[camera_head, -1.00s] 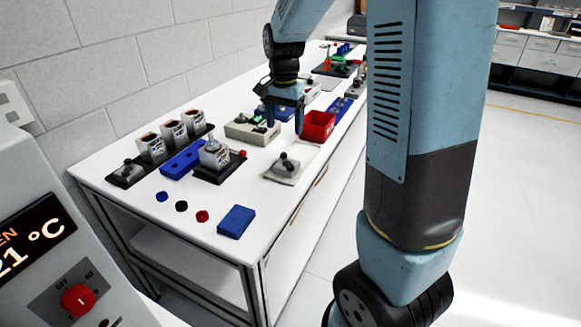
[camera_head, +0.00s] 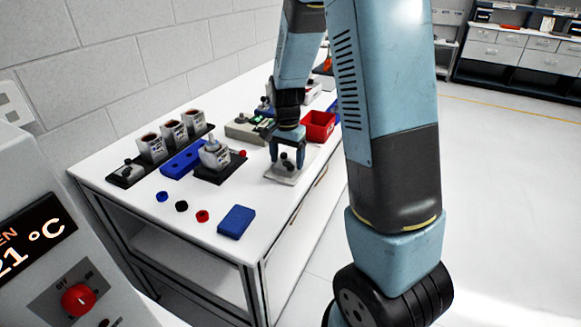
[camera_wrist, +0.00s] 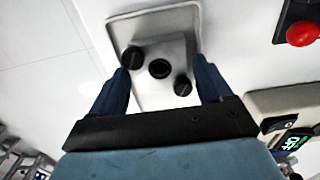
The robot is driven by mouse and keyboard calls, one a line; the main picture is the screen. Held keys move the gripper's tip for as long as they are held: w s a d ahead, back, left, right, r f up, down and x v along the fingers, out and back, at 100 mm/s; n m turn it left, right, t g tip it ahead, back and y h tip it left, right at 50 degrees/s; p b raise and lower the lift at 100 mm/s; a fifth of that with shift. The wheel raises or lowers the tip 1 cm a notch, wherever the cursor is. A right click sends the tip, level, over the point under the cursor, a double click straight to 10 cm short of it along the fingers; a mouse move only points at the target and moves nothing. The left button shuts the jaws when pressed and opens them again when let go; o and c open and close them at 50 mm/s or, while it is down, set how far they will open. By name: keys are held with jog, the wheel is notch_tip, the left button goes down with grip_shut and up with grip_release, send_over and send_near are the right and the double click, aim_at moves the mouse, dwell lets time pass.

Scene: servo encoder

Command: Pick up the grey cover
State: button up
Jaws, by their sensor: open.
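A grey piece with three black knobs, which looks like the grey cover (camera_wrist: 165,48), sits on a light grey plate (camera_wrist: 152,22) in the wrist view. In the head view the plate (camera_head: 282,178) lies near the right edge of the white table. My gripper (camera_head: 286,162) points down over it, open and empty. In the wrist view the two fingers of my gripper (camera_wrist: 160,70) stand on either side of the knobbed piece. I cannot tell how far the fingertips are above the plate. In the head view my fingers hide part of the piece.
A red bin (camera_head: 318,126) stands close behind my gripper. A grey-green box (camera_head: 243,130) is behind and left. White containers (camera_head: 173,133), a blue block (camera_head: 236,221) and small coloured caps (camera_head: 182,206) are further left.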

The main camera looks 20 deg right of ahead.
jog(key=shift+f, duration=0.9)
jog(key=c, duration=0.9)
